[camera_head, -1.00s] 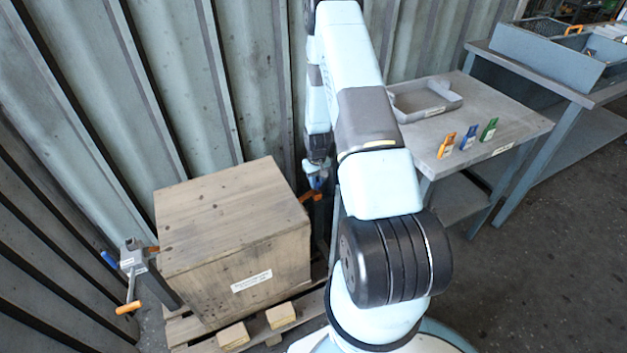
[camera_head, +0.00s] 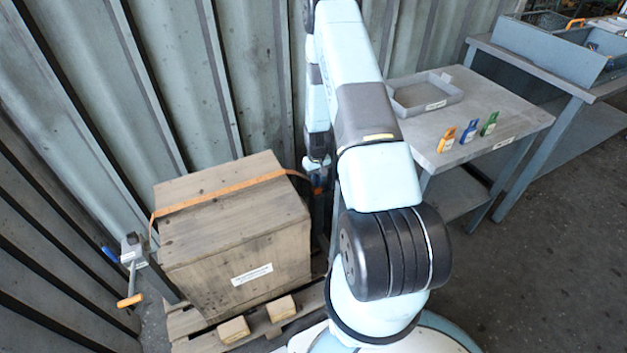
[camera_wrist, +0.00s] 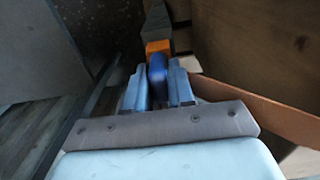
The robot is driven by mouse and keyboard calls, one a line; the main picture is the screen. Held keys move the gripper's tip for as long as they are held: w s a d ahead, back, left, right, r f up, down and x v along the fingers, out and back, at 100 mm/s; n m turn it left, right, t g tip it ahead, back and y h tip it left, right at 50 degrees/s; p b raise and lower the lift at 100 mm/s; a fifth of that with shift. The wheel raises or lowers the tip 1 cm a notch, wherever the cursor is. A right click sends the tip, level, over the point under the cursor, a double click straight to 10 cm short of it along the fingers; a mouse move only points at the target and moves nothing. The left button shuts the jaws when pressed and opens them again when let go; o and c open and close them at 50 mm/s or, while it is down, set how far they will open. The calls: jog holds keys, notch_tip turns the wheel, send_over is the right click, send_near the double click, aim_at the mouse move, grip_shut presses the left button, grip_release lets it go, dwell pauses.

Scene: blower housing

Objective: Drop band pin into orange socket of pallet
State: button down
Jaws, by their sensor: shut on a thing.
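My gripper (camera_wrist: 158,88) is shut on the blue band pin (camera_wrist: 156,72). An orange piece (camera_wrist: 158,47), which looks like the socket, shows right beyond the pin, with a dark grey tapered part behind it. I cannot tell whether the pin touches or enters it. In the head view my gripper (camera_head: 318,168) is low behind the crate's right back corner, partly hidden. The orange band (camera_head: 222,193) runs over the top of the wooden crate (camera_head: 235,240) towards my gripper; it also shows in the wrist view (camera_wrist: 265,112). The pallet (camera_head: 290,333) lies under the crate.
A grey post with a crank (camera_head: 132,255) stands at the crate's left. A grey table (camera_head: 500,110) at right holds a grey tray (camera_head: 425,103) and orange, blue and green tags. A corrugated wall is close behind. The floor at lower right is clear.

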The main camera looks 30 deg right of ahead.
jog(key=c, duration=0.9)
grip_release()
